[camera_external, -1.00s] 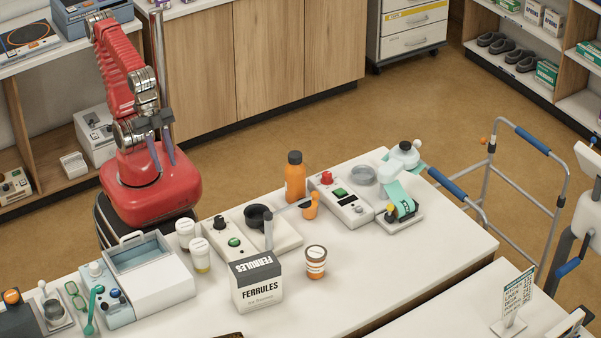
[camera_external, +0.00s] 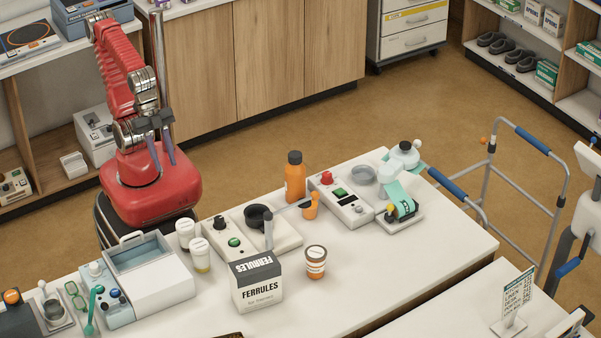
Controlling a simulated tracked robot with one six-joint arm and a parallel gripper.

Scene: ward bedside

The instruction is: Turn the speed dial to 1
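My gripper (camera_external: 164,163) hangs fingers-down in front of my red arm, behind the table's far edge. Its two fingers are apart with nothing between them. A low white unit (camera_external: 233,250) on the table carries a black knob (camera_external: 220,224) and a green button (camera_external: 234,242), beside a black round cup (camera_external: 258,217). I cannot read any dial marking, so which knob is the speed dial cannot be told. My gripper touches neither unit.
A Ferrules box (camera_external: 257,289) stands in front of the black-knob unit. White-lidded containers (camera_external: 201,255) stand left of it, an orange bottle (camera_external: 295,178) behind, and a brown-striped jar (camera_external: 316,262) to the right. A blue-and-white box (camera_external: 150,270) is further left.

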